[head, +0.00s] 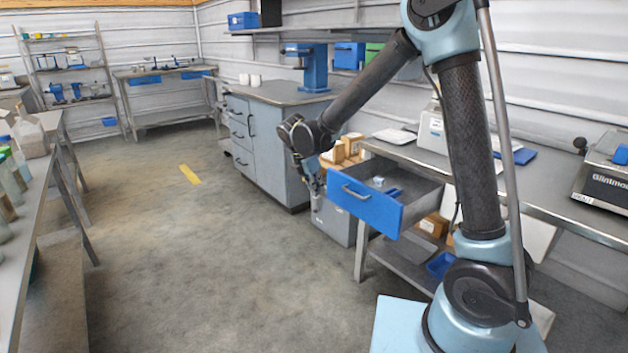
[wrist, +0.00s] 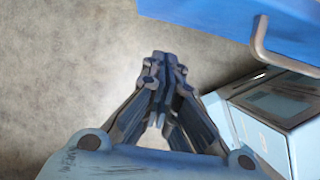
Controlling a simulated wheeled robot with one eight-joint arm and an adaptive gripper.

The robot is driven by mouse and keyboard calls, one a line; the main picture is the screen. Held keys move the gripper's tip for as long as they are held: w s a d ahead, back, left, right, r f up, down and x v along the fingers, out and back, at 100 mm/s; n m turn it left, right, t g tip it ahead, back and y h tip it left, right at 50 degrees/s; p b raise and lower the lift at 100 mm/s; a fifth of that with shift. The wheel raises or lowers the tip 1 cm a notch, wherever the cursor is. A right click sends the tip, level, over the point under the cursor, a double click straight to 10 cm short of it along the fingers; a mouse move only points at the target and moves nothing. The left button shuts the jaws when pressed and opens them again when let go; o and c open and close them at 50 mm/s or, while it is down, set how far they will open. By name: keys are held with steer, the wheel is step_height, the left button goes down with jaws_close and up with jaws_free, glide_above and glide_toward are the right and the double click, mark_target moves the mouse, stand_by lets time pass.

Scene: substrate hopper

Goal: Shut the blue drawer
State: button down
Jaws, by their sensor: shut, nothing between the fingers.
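The blue drawer (head: 366,207) stands pulled out from under the metal bench at the right, its front facing the open floor. Its grey inside shows from above, with a few small items in it, one of them blue. A metal bar handle (head: 356,192) is on its front. My gripper (head: 316,205) is shut and empty, a little to the left of the drawer front and apart from it. In the wrist view my gripper (wrist: 165,60) points at the floor, and the drawer front (wrist: 225,22) with its handle (wrist: 262,42) shows at the upper right.
A grey box (head: 335,222) stands on the floor below the drawer. Cardboard boxes (head: 345,150) are behind it. A grey cabinet (head: 265,140) stands further back. The floor (head: 200,270) to the left is clear up to the left bench (head: 40,180).

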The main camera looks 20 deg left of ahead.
steer(key=shift+w+d+f, duration=0.3)
steer(key=shift+w+d, duration=0.4)
steer(key=shift+w, duration=0.25)
steer(key=shift+w+d+f, duration=0.25)
steer(key=shift+w+d, duration=0.4)
steer(key=shift+w, duration=0.25)
